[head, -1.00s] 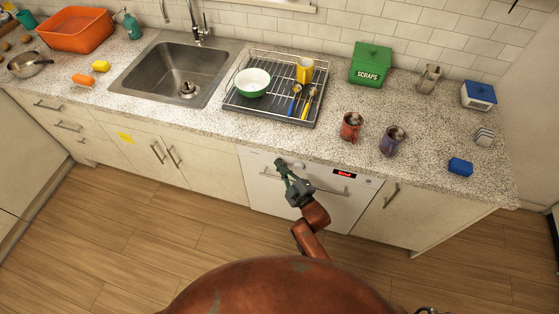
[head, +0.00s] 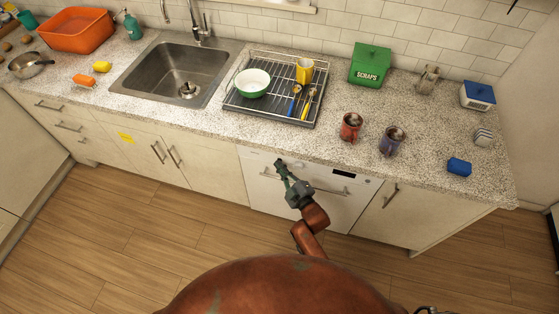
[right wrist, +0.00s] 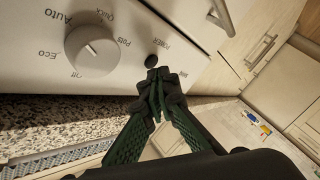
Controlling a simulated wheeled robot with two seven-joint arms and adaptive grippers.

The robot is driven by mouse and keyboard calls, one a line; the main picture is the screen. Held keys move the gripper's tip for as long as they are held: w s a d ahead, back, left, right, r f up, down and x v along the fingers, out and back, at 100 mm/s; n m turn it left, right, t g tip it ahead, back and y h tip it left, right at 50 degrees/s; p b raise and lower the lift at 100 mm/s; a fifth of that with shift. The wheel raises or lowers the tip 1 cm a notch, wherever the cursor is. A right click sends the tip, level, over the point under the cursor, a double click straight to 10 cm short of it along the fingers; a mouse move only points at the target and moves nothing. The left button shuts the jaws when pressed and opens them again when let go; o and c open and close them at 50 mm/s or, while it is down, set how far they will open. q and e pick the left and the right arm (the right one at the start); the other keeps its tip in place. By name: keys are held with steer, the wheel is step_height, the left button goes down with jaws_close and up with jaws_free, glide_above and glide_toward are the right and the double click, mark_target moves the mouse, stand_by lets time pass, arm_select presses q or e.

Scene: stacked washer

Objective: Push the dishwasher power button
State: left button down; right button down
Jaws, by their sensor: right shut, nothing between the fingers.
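The white dishwasher (head: 325,209) is built in under the counter, with a control panel along its top and a bar handle. Its small display (head: 344,173) is dark. In the right wrist view, the round black power button (right wrist: 151,61) sits beside the word POWER, near the white dial (right wrist: 92,50). My right gripper (head: 281,164) is shut and empty at the left part of the panel. In the right wrist view its fingertips (right wrist: 155,80) are right by the button; I cannot tell whether they touch it. My left gripper is out of view.
The sink (head: 178,73) is to the left. The wooden floor in front is clear.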

steer(key=s+a+p, duration=0.2)
steer(key=s, duration=0.3)
steer(key=shift+s+p, duration=0.3)
steer(key=shift+s, duration=0.05)
stand_by(1.1)
